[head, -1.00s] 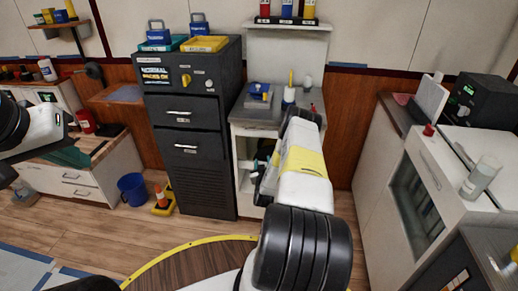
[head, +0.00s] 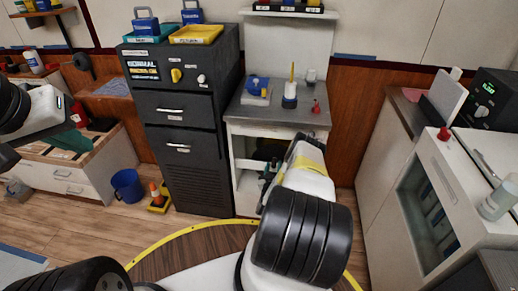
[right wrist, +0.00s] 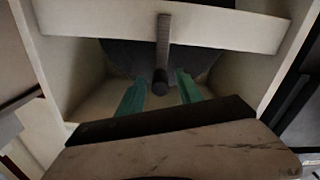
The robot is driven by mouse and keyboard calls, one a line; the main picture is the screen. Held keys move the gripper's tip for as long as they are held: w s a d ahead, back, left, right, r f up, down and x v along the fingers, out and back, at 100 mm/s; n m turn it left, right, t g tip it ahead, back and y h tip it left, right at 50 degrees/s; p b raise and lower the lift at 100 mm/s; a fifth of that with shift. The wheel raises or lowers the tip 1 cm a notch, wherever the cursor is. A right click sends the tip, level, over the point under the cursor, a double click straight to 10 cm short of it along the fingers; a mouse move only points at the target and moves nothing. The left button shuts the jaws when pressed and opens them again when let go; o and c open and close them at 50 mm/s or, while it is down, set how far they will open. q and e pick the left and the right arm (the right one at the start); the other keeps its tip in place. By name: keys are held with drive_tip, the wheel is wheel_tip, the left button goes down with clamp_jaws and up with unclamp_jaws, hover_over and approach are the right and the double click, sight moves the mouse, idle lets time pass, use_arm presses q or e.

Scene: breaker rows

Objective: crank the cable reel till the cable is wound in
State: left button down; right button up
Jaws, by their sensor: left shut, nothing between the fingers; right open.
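My right gripper (right wrist: 159,78) is open in the right wrist view, with its two green fingers on either side of a dark rod-like handle. The handle has a round end and stands clear between the fingers. Behind it a dark round shape (right wrist: 118,58), probably the cable reel, sits inside a pale bay. In the head view my right arm reaches into the open white cabinet (head: 245,190) under the counter and hides most of the reel's place. The cable cannot be made out.
The dark grey cabinet (head: 183,145) stands left of the white one. On the counter (head: 268,113) are a blue device (head: 258,84) and a cup-like holder (head: 290,95). A blue bucket (head: 127,185) and a small orange cone (head: 157,195) stand on the floor. A white glass-fronted unit (head: 395,180) stands at right.

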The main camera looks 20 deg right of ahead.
drive_tip(key=shift+x, duration=0.75)
clamp_jaws()
idle(0.9)
